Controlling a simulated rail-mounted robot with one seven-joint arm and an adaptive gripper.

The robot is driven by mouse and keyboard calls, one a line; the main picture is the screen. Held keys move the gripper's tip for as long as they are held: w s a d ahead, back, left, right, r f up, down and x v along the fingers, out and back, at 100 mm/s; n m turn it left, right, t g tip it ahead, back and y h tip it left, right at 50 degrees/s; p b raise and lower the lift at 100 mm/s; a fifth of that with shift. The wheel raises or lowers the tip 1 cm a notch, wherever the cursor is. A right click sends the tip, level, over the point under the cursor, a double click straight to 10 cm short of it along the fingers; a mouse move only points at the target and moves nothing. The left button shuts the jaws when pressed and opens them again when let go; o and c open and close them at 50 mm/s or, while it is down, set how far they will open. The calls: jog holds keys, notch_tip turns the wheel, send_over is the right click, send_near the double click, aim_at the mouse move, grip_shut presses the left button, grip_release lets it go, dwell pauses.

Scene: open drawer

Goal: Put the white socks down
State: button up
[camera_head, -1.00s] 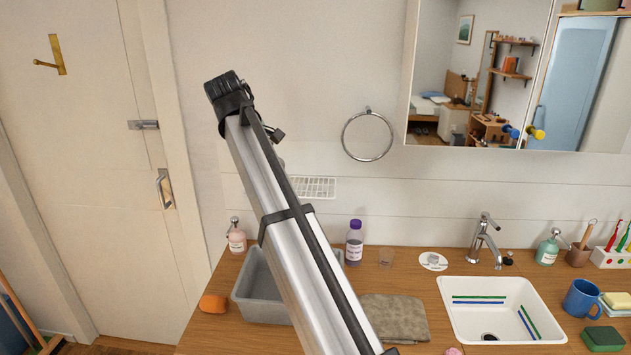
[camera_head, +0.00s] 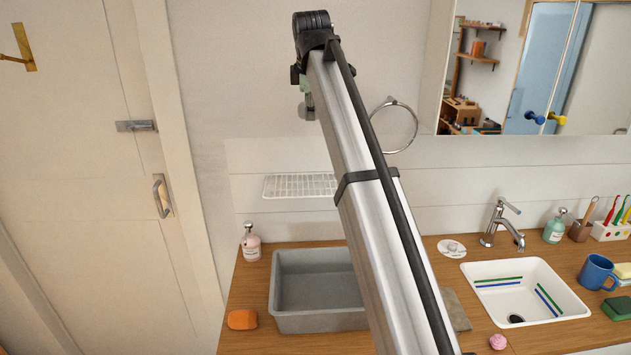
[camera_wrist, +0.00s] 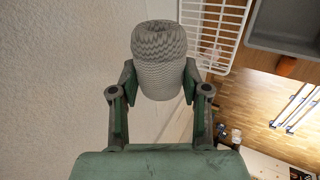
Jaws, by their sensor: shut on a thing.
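A rolled pair of pale grey-white knitted socks (camera_wrist: 158,45) is between the fingers of my gripper (camera_wrist: 160,80) in the wrist view. The gripper is shut on them, one finger pad on each side, and their upper part sticks out past the fingertips. They are clear of the white wire rack, which is to their right in that view. In the head view my arm is raised in front of the wall, and the gripper is largely hidden behind the arm's end.
The white wire rack (camera_head: 300,186) is on the wall above the counter (camera_head: 243,290). A grey bin (camera_head: 320,322) stands below it, with a pink soap bottle (camera_head: 251,243) and an orange item (camera_head: 242,320) to its left. A white sink (camera_head: 548,300) is to the right.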

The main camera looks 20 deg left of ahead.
notch_tip(320, 180, down, 20)
jog(key=p, duration=0.4)
jog(key=shift+r+p, duration=0.15)
jog(key=shift+p, duration=0.15)
jog(key=o, duration=1.1)
jog(key=shift+o, duration=0.2)
jog(key=b+v, duration=0.2)
jog(key=v, duration=1)
jog(key=shift+b, duration=0.4)
